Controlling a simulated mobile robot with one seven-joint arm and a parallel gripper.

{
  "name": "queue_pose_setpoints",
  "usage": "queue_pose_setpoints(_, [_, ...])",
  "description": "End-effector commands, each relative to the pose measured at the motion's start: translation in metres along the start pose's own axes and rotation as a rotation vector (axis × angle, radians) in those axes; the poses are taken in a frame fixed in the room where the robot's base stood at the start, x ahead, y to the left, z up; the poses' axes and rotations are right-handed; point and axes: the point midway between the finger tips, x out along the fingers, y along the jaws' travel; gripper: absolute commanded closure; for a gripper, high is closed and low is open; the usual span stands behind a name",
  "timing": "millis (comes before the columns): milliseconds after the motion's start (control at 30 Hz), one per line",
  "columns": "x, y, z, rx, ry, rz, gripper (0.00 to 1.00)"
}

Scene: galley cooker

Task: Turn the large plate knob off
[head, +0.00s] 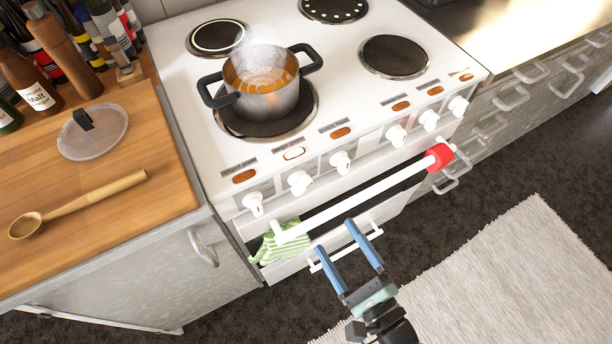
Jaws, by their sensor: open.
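The white cooker (335,60) has a row of several white knobs along its front panel. From the left these include a first knob (253,204), a second knob (299,182) and a third knob (340,162). The label above each is too small to read, so I cannot tell which is the large plate knob. The lamp (293,153) above the second knob looks white, while the others look orange. A steaming pot (262,97) of orange liquid stands on the large front-left plate (262,128). My gripper (334,236) is open and empty, below the knobs and in front of the oven.
A white oven rail (350,205) runs below the knobs, with a green striped towel (278,243) and a red item (440,157) on it. The left worktop (150,150) holds a lid (92,133), a wooden spoon (85,202) and bottles. A pale rug (510,270) lies at right.

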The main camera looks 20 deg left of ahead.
Motion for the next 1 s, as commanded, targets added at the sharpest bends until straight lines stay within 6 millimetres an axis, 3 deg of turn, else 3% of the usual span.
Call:
queue_pose_setpoints(167, [0.014, 0.001, 0.001, 0.011, -0.006, -0.005, 0.07])
queue_pose_setpoints(500, [0.084, 0.0, 0.002, 0.007, -0.007, -0.003, 0.07])
queue_pose_setpoints(700, [0.115, 0.0, 0.001, 0.007, -0.006, -0.003, 0.07])
queue_pose_setpoints(1000, [0.128, 0.0, 0.001, 0.007, -0.002, -0.005, 0.07])
